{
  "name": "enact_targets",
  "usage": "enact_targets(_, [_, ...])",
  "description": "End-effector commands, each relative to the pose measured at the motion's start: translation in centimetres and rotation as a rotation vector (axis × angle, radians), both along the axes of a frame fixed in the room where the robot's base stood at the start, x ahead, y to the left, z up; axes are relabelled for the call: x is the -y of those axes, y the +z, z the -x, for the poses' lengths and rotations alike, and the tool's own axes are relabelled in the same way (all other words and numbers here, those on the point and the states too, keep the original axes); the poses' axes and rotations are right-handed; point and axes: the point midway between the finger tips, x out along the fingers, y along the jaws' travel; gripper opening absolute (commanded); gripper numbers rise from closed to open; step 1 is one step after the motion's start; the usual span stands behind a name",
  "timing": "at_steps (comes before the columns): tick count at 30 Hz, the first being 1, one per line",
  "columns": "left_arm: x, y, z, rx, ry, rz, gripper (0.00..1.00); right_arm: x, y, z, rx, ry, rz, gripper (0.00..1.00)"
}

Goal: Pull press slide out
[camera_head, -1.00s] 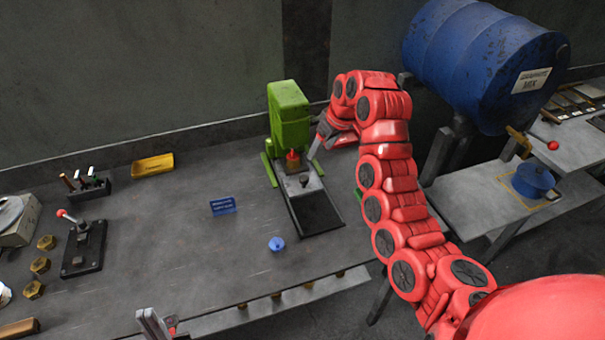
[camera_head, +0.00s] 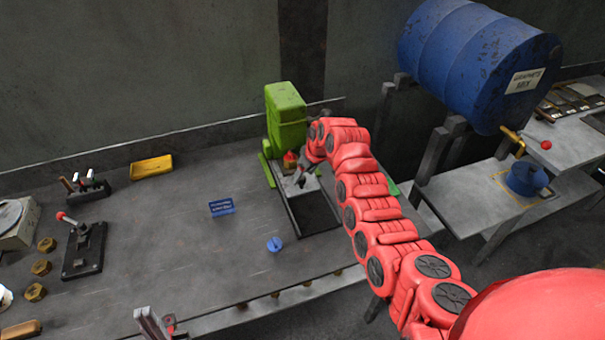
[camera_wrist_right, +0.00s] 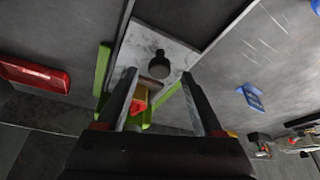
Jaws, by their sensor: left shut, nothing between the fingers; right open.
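The green press (camera_head: 286,118) stands at the back of the bench. Its light grey slide plate (camera_wrist_right: 142,38) lies at the press's foot, above a dark rail frame (camera_head: 316,212). A black knob (camera_wrist_right: 159,66) stands on the plate. My right gripper (camera_head: 300,178) is over the plate. In the right wrist view its open fingers (camera_wrist_right: 158,76) straddle the line to the knob, which shows just past the fingertips; I cannot tell whether they touch. A red and yellow part (camera_wrist_right: 138,104) shows beyond the fingers. My left gripper (camera_head: 150,325) is shut and empty at the bottom edge.
A blue knob (camera_head: 274,244) and a blue sign (camera_head: 221,207) are on the bench left of the rails. A lever box (camera_head: 83,250) and yellow tray (camera_head: 151,167) are further left.

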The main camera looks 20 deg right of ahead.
Motion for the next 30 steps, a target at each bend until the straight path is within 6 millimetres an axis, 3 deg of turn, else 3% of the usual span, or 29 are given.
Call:
enact_targets(10, [0.0, 0.5, 0.0, 0.000, 0.000, 0.000, 0.00, -0.3, -1.8, -0.8, 0.003, 0.000, 0.001, 0.69])
enact_targets(20, [0.0, 0.5, 0.0, 0.000, 0.000, 0.000, 0.00, -0.3, -2.0, -0.8, 0.002, 0.000, 0.000, 0.69])
enact_targets(30, [0.0, 0.5, 0.0, 0.000, 0.000, 0.000, 0.00, -0.3, -2.0, -0.8, 0.003, -0.001, 0.000, 0.09])
